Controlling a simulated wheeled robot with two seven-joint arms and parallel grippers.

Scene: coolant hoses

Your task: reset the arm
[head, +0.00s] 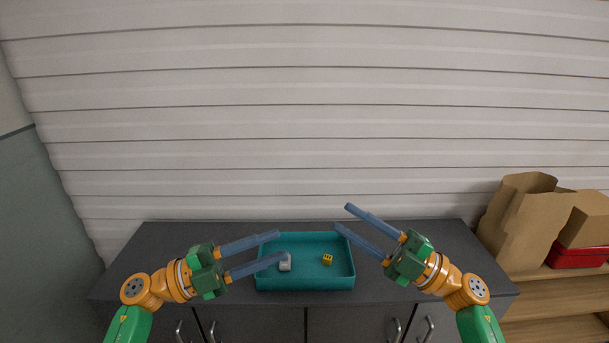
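My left gripper (272,247) is open, its two blue fingers apart and pointing right, over the left part of a teal tray. Nothing shows between its fingers. My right gripper (344,218) is open and empty, its fingers pointing up and left near the tray's upper right side. Both arms are green and orange and come in from the lower corners. No coolant hose shows in view.
The teal tray (305,283) sits on a dark cabinet top (190,235). It holds a small white block (285,265) and a yellow block (327,259). Paper bags (520,215) and a red box (577,256) stand on a wooden shelf at right.

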